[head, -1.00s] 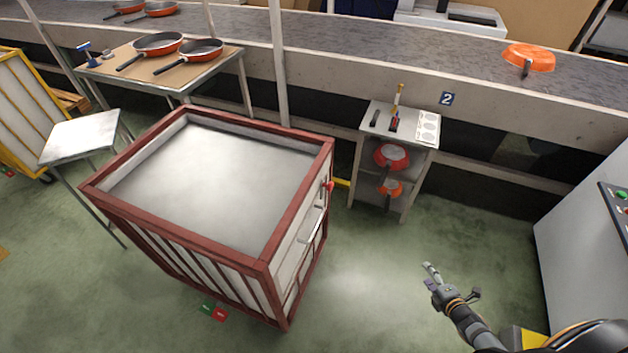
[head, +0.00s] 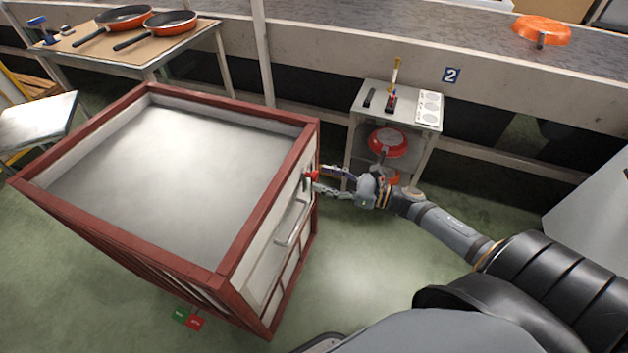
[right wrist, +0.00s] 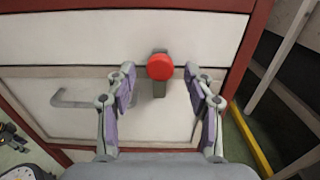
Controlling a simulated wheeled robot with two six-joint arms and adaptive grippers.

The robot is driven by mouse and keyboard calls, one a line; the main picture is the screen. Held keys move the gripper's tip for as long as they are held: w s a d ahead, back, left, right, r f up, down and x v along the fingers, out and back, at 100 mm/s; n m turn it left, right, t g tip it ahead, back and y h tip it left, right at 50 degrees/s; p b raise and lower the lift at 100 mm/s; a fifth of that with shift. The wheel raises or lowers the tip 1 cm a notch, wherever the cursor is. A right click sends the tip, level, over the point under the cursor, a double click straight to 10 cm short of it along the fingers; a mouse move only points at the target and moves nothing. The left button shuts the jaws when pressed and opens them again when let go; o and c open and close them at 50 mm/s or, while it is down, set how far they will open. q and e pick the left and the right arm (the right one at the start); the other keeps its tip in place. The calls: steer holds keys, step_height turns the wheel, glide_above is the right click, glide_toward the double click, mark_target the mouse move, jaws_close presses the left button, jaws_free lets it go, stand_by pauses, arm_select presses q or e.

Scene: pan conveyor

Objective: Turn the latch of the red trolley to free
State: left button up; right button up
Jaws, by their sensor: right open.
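The red trolley (head: 272,197) stands at left with a red frame and pale panels. Its latch (head: 312,175) has a round red knob near the top of the side facing my right arm. In the right wrist view the latch knob (right wrist: 160,66) sits before an upright grey bar on the pale panel. My right gripper (head: 322,181) is open and close to the latch. In the right wrist view its fingers (right wrist: 160,80) stand to either side of the knob, apart from it. My left gripper is not in view.
A grey bar handle (head: 292,222) is on the same trolley side, below the latch. A small shelf stand (head: 400,112) with pans is just beyond my right gripper. The conveyor (head: 400,30) runs along the back. Green floor is clear right of the trolley.

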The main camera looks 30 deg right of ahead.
mark_target(317, 177)
steer(key=shift+x, duration=1.8)
jaws_close()
